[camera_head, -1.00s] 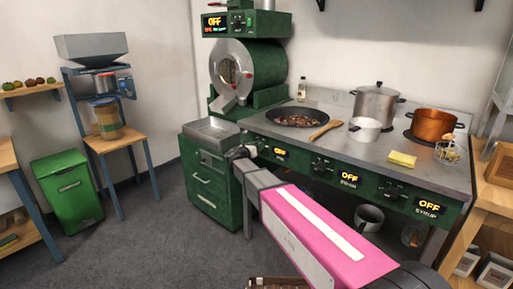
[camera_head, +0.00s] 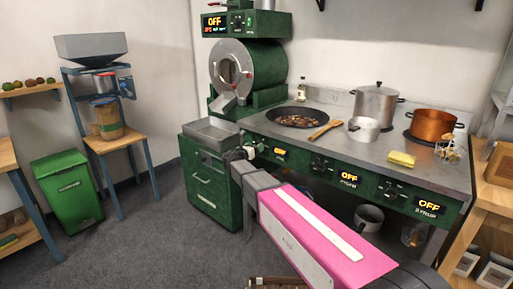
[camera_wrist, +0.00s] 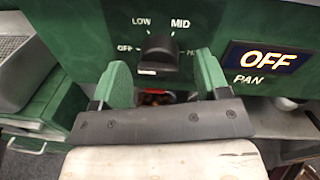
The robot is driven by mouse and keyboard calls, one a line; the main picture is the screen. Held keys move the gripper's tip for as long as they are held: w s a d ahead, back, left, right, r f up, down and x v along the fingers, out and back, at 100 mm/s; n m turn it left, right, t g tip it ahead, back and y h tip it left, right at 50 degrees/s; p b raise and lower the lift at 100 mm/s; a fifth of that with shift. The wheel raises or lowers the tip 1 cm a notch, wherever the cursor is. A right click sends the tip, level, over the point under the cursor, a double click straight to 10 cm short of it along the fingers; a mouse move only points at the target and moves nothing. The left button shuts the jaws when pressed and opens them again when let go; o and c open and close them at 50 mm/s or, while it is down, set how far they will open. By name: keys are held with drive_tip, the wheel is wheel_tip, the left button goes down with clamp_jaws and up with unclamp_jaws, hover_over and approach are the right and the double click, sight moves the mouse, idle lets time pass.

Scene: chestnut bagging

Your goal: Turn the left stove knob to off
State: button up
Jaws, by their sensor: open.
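The left stove knob (camera_wrist: 158,50) is black and sits on the green front panel in the wrist view, with OFF, LOW and MID marks around it. The pan display (camera_wrist: 262,58) beside it reads OFF; this display also shows in the head view (camera_head: 280,153). My gripper (camera_wrist: 162,80) is open, its two green fingers below and to either side of the knob, with a gap between them and it. I cannot tell whether either finger touches the panel. In the head view my gripper (camera_head: 240,154) is at the stove's left front corner, largely hidden by my wrist.
The steel stovetop (camera_head: 385,160) holds a pan of chestnuts (camera_head: 298,118), a wooden spoon (camera_head: 325,128) and several pots. Other knobs and displays line the panel to the right. A green drawer cabinet (camera_head: 212,180) stands close on the left. The floor before it is clear.

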drive_tip(key=v, duration=0.9)
drive_tip(key=s+d+f+m+g+y, duration=0.1)
drive_tip(key=s+d+f+m+g, duration=0.3)
drive_tip(key=d, duration=0.4)
drive_tip(key=s+d+f+m+g, duration=0.3)
drive_tip(key=d+f+m, duration=0.2)
drive_tip(key=d+m, duration=0.2)
drive_tip(key=s+d+f+m+g+y, duration=0.1)
drive_tip(key=s+d+f+m+g, duration=0.3)
drive_tip(key=d, duration=0.4)
drive_tip(key=s+d+f+m+g+y, duration=0.2)
drive_tip(key=s+d+f+m+y, duration=0.1)
drive_tip(key=s+m, duration=0.4)
drive_tip(key=s+d+f+m+g+y, duration=0.2)
drive_tip(key=s+d+f+m+y, duration=0.1)
drive_tip(key=s+m+y, duration=0.2)
drive_tip(key=shift+s+f+m, duration=0.25)
drive_tip(key=shift+s+m, duration=0.85)
drive_tip(key=shift+m, duration=1.2)
drive_tip(key=shift+d, duration=0.15)
